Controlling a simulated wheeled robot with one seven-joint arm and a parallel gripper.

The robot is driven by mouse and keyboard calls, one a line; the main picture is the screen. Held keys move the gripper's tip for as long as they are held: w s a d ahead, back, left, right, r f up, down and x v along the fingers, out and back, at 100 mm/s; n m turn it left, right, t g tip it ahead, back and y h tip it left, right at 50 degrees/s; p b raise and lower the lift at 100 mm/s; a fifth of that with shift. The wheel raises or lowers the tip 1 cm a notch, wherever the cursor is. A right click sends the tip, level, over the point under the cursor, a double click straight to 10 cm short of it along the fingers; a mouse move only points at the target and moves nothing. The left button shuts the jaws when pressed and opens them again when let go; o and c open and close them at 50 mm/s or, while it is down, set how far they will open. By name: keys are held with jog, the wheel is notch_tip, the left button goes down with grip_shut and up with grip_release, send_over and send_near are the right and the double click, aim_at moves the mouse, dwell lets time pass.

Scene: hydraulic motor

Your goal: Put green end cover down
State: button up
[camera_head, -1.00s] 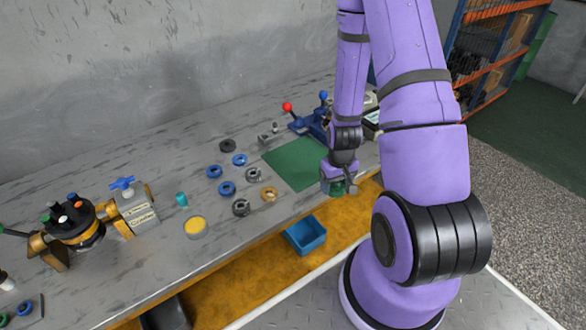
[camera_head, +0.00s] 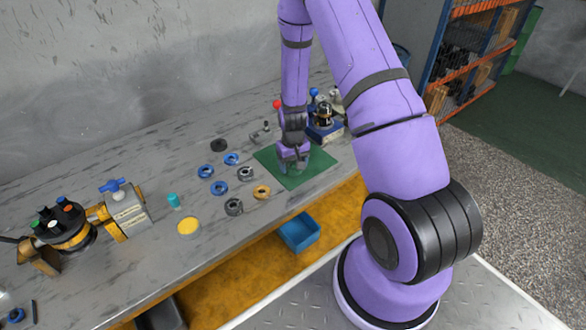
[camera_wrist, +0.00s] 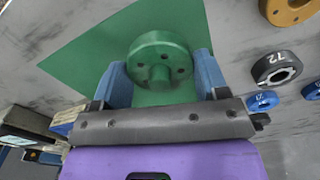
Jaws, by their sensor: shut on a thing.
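The green end cover (camera_wrist: 160,58) is a round disc with several holes and a raised centre hub. In the wrist view it sits between the two blue fingers of my gripper (camera_wrist: 161,80), which is shut on it. It is over the green mat (camera_wrist: 85,58); I cannot tell whether it touches the mat. In the head view my gripper (camera_head: 292,160) is low over the green mat (camera_head: 318,163), and the end cover is mostly hidden there.
Several blue and dark rings (camera_head: 219,188) and a brass ring (camera_head: 262,192) lie left of the mat. A press with a red-knobbed lever (camera_head: 277,104) stands behind. A blue bin (camera_head: 300,233) is below the bench's front edge. The mat's right part is clear.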

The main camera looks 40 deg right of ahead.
jog(key=shift+f, duration=1.05)
jog(key=shift+f, duration=0.1)
jog(key=o, duration=1.1)
